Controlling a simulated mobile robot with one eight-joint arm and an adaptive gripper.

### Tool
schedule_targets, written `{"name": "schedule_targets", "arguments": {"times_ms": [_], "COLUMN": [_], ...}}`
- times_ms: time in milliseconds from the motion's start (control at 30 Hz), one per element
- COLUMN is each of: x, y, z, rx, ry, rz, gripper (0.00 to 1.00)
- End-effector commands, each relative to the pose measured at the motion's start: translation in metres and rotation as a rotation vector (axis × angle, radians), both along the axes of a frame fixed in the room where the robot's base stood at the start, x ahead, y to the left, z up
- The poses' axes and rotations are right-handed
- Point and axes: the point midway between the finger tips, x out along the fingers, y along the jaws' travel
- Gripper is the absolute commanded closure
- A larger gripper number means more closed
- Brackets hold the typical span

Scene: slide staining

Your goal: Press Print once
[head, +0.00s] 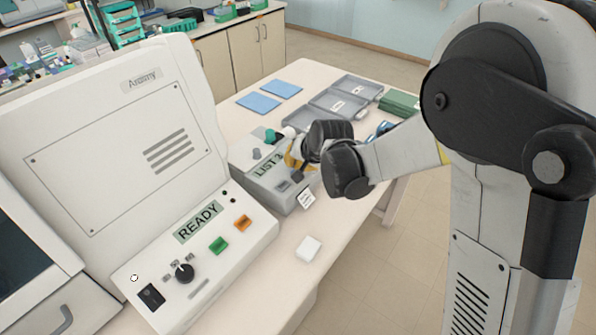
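A grey box-shaped device (248,178), which looks like a label printer, stands on the table right of the large white machine. Its display (267,170) reads "LIST 3". A small grey knob (257,153) sits on its top, and a small printed label (307,199) shows at its front right corner. I cannot read a Print marking on any button.
The large white machine (105,150) has a "READY" display (198,222), a green button (218,245), an orange button (243,223) and a black knob (184,273). A white block (308,249) lies on the table front. Blue mats (258,103) and grey trays (331,103) lie behind.

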Motion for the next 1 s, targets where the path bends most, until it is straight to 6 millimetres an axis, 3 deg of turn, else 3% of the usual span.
{"name": "schedule_targets", "arguments": {"times_ms": [400, 733, 1000], "x": [0.0, 0.0, 0.0], "y": [0.0, 0.0, 0.0], "z": [-0.001, 0.013, 0.014], "rx": [0.0, 0.0, 0.0], "ry": [0.0, 0.0, 0.0], "rz": [0.0, 0.0, 0.0], "gripper": [1.0, 1.0, 1.0]}}
